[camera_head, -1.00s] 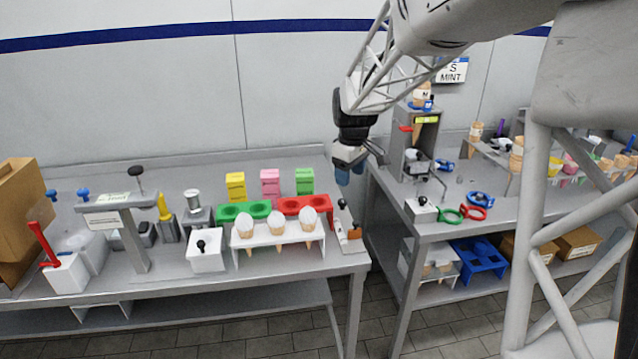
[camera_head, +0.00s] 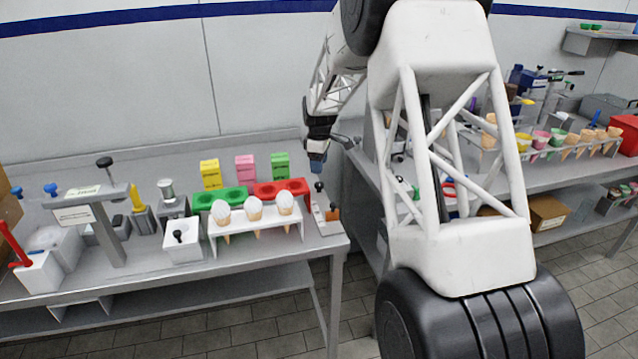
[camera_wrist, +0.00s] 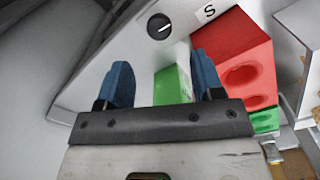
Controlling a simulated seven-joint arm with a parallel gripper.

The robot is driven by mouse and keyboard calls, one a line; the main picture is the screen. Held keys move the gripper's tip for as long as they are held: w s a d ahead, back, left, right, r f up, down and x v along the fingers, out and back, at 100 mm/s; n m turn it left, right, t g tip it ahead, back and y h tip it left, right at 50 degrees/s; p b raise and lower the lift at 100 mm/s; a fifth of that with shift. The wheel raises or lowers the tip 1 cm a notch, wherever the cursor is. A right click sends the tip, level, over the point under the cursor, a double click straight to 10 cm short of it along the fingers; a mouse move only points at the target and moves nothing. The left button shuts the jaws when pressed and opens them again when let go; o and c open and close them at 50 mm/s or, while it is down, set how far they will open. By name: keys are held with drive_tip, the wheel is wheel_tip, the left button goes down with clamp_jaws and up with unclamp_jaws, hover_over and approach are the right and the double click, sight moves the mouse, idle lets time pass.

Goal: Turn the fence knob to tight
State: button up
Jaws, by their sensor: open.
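In the wrist view a black round knob (camera_wrist: 160,27) with a white pointer mark sits on a pale plate, beside a small "S" label (camera_wrist: 206,12). I cannot read a tight mark. In the head view a narrow pale plate (camera_head: 324,222) at the table's right end carries a small black knob (camera_head: 319,187) and an orange piece; I cannot tell whether this is the same knob. My gripper (camera_wrist: 165,85) has two blue fingers, spread and apart from the knob, with a green block (camera_wrist: 172,85) seen between them. In the head view my gripper (camera_head: 316,165) hangs above the table's right end.
A red holder (camera_wrist: 240,75) with round holes lies close right of my fingers, with a green holder (camera_wrist: 265,121) beyond it. A white rack (camera_head: 255,238) holds three topped cones. Yellow, pink and green boxes stand behind. My arm hides part of the right-hand table.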

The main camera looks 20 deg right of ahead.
sight(319, 184)
drive_tip(key=shift+f, duration=0.25)
drive_tip(key=shift+f, duration=3.75)
drive_tip(key=c, duration=0.9)
